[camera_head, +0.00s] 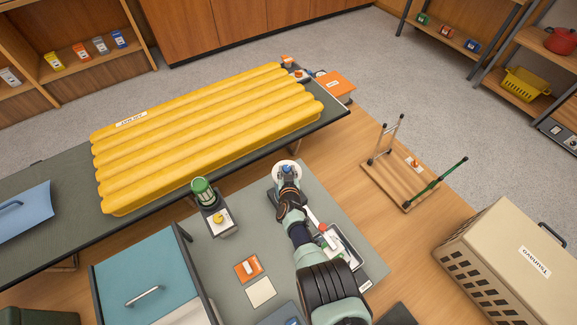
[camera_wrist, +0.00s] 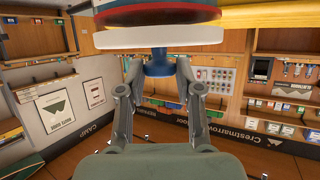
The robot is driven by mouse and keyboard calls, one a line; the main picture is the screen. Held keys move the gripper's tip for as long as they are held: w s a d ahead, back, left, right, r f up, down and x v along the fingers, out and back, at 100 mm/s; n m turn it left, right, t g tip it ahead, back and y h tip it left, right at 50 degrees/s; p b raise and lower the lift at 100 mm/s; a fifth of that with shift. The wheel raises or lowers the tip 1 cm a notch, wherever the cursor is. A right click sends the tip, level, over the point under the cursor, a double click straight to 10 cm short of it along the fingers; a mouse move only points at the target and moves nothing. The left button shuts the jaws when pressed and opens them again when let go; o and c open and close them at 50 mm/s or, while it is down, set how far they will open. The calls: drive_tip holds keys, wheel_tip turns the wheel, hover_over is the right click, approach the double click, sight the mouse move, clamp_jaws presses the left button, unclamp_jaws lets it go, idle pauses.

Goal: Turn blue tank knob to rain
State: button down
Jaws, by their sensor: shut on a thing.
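A blue knob (camera_head: 287,168) sits at the middle of a round white dial (camera_head: 279,167) at the back edge of the grey mat. My gripper (camera_head: 288,183) reaches it from the front. In the wrist view my gripper (camera_wrist: 158,85) has one finger on each side of the blue knob (camera_wrist: 158,66) and is shut on it, with the white disc (camera_wrist: 160,38) just beyond the knob. Any marks on the dial, including rain, are too small or hidden, so I cannot tell where the knob points.
A green-capped device (camera_head: 203,192) with a yellow knob (camera_head: 218,217) stands left on the grey mat (camera_head: 327,200). A long yellow air mat (camera_head: 205,130) lies behind on a table. A tray (camera_head: 346,250) is close right of my arm. A beige crate (camera_head: 500,260) stands further right.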

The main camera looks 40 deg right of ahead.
drive_tip(key=shift+w+a+r+m+g+h+b, duration=0.1)
drive_tip(key=shift+w+m+g+h+b, duration=0.2)
drive_tip(key=shift+m+g+h+b, duration=0.5)
drive_tip(key=shift+r+m+g+h+b, duration=0.1)
drive_tip(key=shift+m+g+h+b, duration=0.3)
drive_tip(key=shift+m+g+b, duration=0.25)
drive_tip(key=shift+m, duration=0.25)
drive_tip(key=c, duration=0.8)
unclamp_jaws()
drive_tip(key=shift+a, duration=0.1)
drive_tip(key=shift+s, duration=0.1)
